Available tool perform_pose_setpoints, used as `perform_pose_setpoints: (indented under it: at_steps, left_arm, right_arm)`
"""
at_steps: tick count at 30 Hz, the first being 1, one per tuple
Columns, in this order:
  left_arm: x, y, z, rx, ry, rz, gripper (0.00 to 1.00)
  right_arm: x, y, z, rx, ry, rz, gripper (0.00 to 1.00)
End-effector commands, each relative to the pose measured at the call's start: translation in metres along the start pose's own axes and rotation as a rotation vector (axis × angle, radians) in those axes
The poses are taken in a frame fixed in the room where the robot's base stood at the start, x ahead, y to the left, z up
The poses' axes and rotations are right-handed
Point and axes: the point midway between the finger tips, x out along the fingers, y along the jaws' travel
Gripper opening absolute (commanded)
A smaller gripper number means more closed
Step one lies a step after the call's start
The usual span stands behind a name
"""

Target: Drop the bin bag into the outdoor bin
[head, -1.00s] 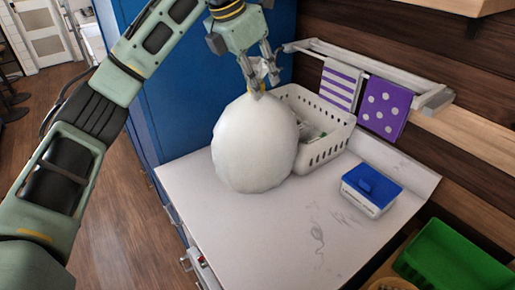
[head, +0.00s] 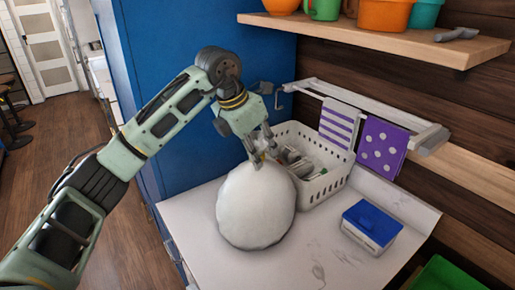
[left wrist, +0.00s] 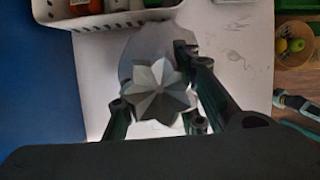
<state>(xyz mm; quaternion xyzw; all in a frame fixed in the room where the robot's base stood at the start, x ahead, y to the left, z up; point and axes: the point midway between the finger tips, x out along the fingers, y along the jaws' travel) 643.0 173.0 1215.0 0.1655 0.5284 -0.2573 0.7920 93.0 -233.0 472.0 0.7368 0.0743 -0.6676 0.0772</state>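In the left wrist view the pleated, star-shaped top of the bag (left wrist: 156,90) shows between the fingers (left wrist: 155,100). My right gripper is not in view. No outdoor bin shows in any view.
A white basket (head: 325,187) with items inside stands just behind the bag. A blue-lidded box (head: 371,226) sits on the right of the counter (head: 345,270). A towel rail (head: 355,103) and shelf (head: 390,38) are on the wall. Wooden floor (head: 125,245) is open at left.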

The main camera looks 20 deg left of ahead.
Motion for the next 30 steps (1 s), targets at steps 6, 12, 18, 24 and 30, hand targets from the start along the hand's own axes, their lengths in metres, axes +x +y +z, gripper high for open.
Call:
perform_pose_setpoints:
  at_steps: [6,12,18,24,30]
  left_arm:
    - [0.000,0.000,0.000,0.000,0.001,0.000,0.47]
    - [0.000,0.000,0.000,0.000,0.001,0.000,0.48]
    - [-0.005,0.000,0.001,0.000,0.000,0.001,0.48]
    - [-0.038,0.001,0.001,0.000,-0.005,0.004,0.48]
    - [-0.082,0.001,0.001,-0.001,-0.004,0.004,0.48]
  right_arm:
    - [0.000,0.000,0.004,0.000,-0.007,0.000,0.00]
    - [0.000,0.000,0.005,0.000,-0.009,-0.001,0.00]
    - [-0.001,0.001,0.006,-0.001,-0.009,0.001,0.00]
    - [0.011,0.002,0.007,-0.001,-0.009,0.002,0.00]
    - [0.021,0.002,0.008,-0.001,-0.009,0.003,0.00]
